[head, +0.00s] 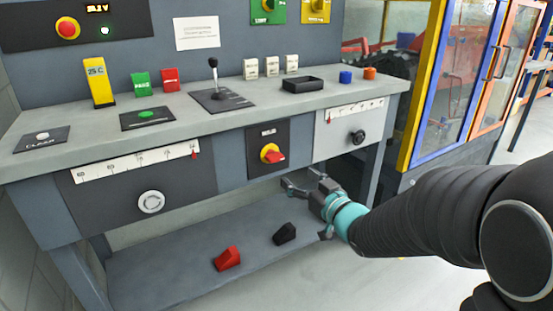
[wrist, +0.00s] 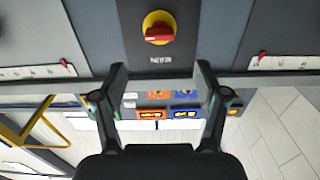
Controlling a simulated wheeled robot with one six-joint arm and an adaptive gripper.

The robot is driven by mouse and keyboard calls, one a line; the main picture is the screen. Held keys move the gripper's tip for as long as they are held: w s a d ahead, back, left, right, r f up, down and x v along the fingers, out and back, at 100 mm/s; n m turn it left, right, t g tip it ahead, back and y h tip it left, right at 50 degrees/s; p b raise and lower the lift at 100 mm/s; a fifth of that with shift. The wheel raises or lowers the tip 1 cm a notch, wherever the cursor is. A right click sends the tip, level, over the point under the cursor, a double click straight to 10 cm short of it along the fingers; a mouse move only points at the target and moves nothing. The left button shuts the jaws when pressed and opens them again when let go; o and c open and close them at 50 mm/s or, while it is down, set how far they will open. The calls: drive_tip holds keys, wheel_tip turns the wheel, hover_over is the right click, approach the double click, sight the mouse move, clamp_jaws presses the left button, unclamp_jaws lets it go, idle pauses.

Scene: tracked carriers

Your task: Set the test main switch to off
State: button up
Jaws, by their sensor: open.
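A rotary switch (head: 272,154) with a red handle on a round yellow base sits on a black plate in the middle of the bench front. In the head view its handle points right and slightly down. In the wrist view the switch (wrist: 158,28) is at the top centre, its red handle lying roughly level, above small print too blurred to read. My gripper (head: 304,182) is open and empty, just below and right of the switch, apart from it. In the wrist view my gripper's fingers (wrist: 160,72) stand wide apart, below the switch.
A round pale knob (head: 151,202) and a dark knob (head: 357,137) flank the switch on scaled panels. A lever (head: 214,75) and a black tray (head: 289,85) are on the benchtop. Red (head: 227,258) and black (head: 285,233) blocks lie on the lower shelf.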

sight(278, 161)
drive_tip(key=x, duration=1.1)
drive_tip(key=shift+w+a+p, duration=0.15)
drive_tip(key=shift+w+p, duration=0.05)
drive_tip(key=shift+p, duration=0.15)
drive_tip(key=shift+c, duration=0.3)
drive_tip(key=c, duration=1.1)
